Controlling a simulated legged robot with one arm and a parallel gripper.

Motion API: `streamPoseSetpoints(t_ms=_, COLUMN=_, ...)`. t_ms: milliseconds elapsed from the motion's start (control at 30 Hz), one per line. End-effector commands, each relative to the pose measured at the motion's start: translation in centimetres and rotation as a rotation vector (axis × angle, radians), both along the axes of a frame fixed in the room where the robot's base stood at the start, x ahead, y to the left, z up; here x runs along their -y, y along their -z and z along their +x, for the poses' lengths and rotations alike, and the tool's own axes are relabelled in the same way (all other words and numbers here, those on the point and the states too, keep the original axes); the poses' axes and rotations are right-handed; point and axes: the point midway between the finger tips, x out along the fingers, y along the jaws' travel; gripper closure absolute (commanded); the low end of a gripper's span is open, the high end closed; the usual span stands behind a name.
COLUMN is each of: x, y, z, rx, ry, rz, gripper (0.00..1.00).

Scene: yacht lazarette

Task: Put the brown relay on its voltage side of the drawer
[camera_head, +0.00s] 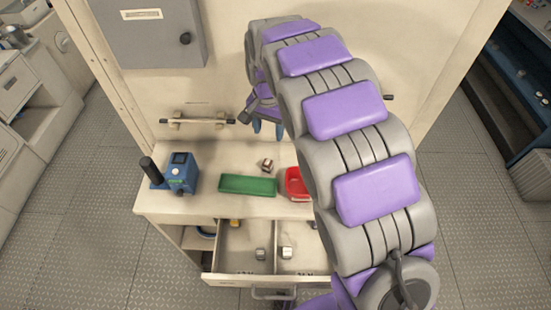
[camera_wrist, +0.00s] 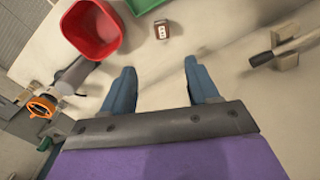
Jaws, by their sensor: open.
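The brown relay (camera_head: 267,164) sits on the countertop behind the green tray; its dark red-brown side and pale top show in the wrist view (camera_wrist: 162,30). My gripper (camera_wrist: 160,70) is open and empty, with its blue fingers apart and the relay beyond the fingertips. In the head view its blue fingers show partly behind my arm, above the back of the counter. The drawer (camera_head: 246,279) below is pulled open and split by a divider. Markings near the front are too small to read.
A green tray (camera_head: 247,185) and a red bin (camera_head: 296,184) stand on the counter, the bin partly behind my arm. A blue device (camera_head: 181,173) with a black cylinder stands at left. A rail (camera_head: 198,121) runs along the back wall.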

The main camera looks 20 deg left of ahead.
Motion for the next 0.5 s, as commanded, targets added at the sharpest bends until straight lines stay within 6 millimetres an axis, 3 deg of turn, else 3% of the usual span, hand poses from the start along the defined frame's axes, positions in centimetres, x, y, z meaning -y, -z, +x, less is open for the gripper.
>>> streamPoseSetpoints(t_ms=167, x=0.2, y=2.2, z=-0.1, rx=-0.007, ry=0.000, rz=-0.003, gripper=0.40)
streamPoseSetpoints(t_ms=500, x=0.0, y=8.9, z=0.0, rx=-0.004, ry=0.000, rz=-0.001, gripper=0.40)
